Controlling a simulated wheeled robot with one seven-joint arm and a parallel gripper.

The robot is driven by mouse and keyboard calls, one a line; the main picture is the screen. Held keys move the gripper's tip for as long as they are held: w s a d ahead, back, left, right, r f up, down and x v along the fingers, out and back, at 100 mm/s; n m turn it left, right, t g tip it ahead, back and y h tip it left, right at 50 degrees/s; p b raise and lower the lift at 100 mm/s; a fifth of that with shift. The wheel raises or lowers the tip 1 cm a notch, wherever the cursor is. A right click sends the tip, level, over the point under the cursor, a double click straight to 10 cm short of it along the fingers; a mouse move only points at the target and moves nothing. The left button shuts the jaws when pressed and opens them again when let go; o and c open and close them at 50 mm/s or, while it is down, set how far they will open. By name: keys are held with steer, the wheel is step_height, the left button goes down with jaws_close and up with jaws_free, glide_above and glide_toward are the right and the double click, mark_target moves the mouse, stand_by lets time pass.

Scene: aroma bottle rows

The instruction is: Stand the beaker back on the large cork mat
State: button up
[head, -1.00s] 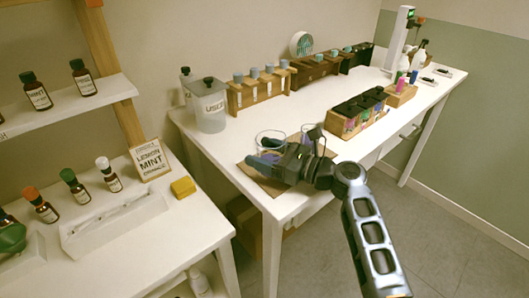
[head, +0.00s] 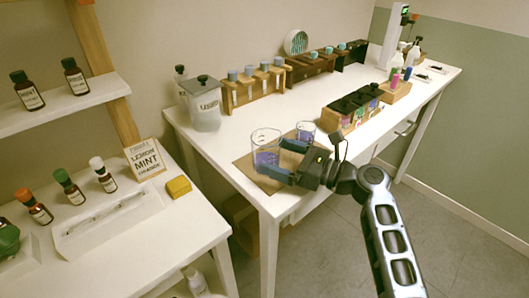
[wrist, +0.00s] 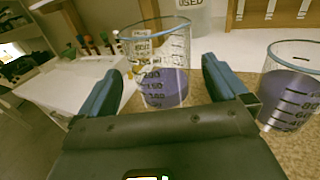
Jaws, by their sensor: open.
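A clear glass beaker (head: 265,140) with a blue rim and purple liquid stands upright on the brown cork mat (head: 243,164), at the front left corner of the long white table. It also shows in the wrist view (wrist: 165,55), ahead of and between my fingers. My gripper (head: 272,158) is open, its blue fingers pointing left at the beaker's lower part. In the wrist view my gripper (wrist: 160,72) has a finger on either side of the beaker, with gaps showing. The far finger and rim partly overlap in the head view; contact there is unclear.
A smaller beaker (head: 305,131) with purple liquid stands close behind my gripper, at right in the wrist view (wrist: 290,85). A USED jar (head: 203,108) and wooden racks (head: 252,92) stand behind. The side table (head: 140,235) is left, across a gap.

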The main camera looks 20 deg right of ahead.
steer(key=v, duration=0.6)
steer(key=shift+s+d, duration=0.15)
steer(key=shift+s, duration=0.05)
